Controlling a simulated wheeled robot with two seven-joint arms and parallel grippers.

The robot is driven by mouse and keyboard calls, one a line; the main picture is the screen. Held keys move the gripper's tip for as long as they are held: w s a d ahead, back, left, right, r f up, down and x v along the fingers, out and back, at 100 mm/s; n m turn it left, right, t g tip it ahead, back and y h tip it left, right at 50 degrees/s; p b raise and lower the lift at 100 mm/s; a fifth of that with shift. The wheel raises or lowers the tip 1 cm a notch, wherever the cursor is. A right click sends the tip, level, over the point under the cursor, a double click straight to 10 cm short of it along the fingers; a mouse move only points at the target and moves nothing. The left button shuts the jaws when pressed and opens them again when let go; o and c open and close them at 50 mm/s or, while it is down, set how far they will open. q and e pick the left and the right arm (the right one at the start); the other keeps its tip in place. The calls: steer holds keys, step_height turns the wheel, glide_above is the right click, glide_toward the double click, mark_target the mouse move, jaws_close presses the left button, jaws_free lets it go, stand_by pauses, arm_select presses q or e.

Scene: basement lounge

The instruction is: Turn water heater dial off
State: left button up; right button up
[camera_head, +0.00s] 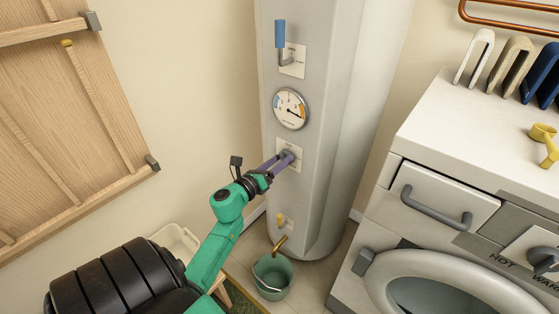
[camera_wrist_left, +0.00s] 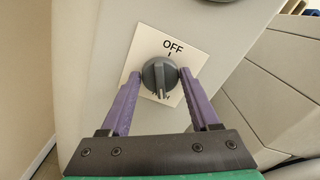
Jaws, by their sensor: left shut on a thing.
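The water heater (camera_head: 345,120) is a tall pale grey cylinder in the middle of the head view. Its dark grey round dial (camera_wrist_left: 153,77) sits on a cream plate (camera_wrist_left: 176,46) marked OFF at the top. The dial's ridge runs nearly up and down, with a light mark at its lower end, away from OFF. A lower label is mostly hidden behind the dial. My left gripper (camera_head: 284,159) reaches the plate. Its two purple fingers are shut on the dial, one on each side, as the left wrist view (camera_wrist_left: 160,75) shows. My right gripper is not in view.
Above the dial are a round gauge (camera_head: 290,108) and a blue-handled lever (camera_head: 280,35). A brass tap (camera_head: 280,245) and green bucket (camera_head: 273,275) are below. A white washing machine (camera_head: 450,150) stands right; a wooden rack (camera_head: 70,110) hangs left.

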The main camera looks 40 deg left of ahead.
arm_select(q)
steer(key=n+p, duration=0.1)
steer(key=n, duration=0.3)
steer(key=n+p, duration=0.1)
steer(key=n, duration=0.3)
steer(key=shift+a, duration=0.1)
steer(key=shift+d+f+n+p, duration=0.15)
steer(key=shift+n+p, duration=1.45)
steer(key=shift+n, duration=2.1)
steer(key=shift+f+n+p, duration=0.15)
steer(key=shift+n+p, duration=1.45)
steer(key=shift+n, duration=2.1)
steer(key=shift+d+f+n+p, duration=0.15)
steer(key=shift+n+p, duration=1.45)
steer(key=shift+n, duration=2.1)
steer(key=o, duration=1.4)
steer(key=shift+a, duration=0.1)
steer(key=shift+c, duration=0.2)
